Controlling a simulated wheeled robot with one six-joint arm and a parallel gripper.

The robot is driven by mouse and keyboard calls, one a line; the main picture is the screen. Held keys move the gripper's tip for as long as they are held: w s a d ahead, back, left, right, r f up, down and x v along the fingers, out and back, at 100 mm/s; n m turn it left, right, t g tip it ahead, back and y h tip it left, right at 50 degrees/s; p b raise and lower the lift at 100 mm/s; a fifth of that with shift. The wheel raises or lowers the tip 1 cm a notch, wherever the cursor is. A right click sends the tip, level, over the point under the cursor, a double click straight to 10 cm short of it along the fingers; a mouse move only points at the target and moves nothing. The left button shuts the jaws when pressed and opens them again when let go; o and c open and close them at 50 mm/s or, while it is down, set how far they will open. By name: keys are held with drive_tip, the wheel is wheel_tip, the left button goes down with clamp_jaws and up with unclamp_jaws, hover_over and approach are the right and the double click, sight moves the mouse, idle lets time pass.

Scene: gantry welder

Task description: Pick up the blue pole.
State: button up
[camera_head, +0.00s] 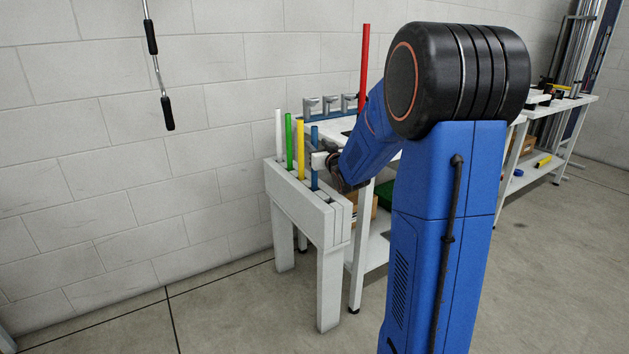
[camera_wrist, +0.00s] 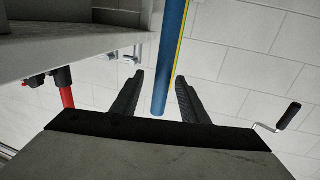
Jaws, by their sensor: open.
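The blue pole (camera_head: 314,158) stands upright in the white slotted rack (camera_head: 300,208), at the right end of a row of poles. In the wrist view the blue pole (camera_wrist: 170,65) runs down between my two open fingers, apart from both. My gripper (camera_wrist: 160,95) is open, and the pole's end shows between the fingers. In the head view my gripper (camera_head: 322,160) is beside the upper part of the blue pole, partly hidden by my arm.
White (camera_head: 279,133), green (camera_head: 289,140) and yellow (camera_head: 301,148) poles stand in the same rack. A red pole (camera_head: 364,68) rises behind, near a white table (camera_head: 327,128) with grey brackets (camera_head: 330,104). A block wall (camera_head: 110,150) is behind. The floor at left is clear.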

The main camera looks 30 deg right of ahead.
drive_tip(key=shift+w+d+f, duration=0.1)
drive_tip(key=shift+w+d, duration=0.05)
drive_tip(key=shift+w, duration=1.3)
drive_tip(key=shift+w+d+f, duration=0.1)
drive_tip(key=shift+w+d, duration=0.05)
drive_tip(key=shift+w, duration=1.25)
clamp_jaws()
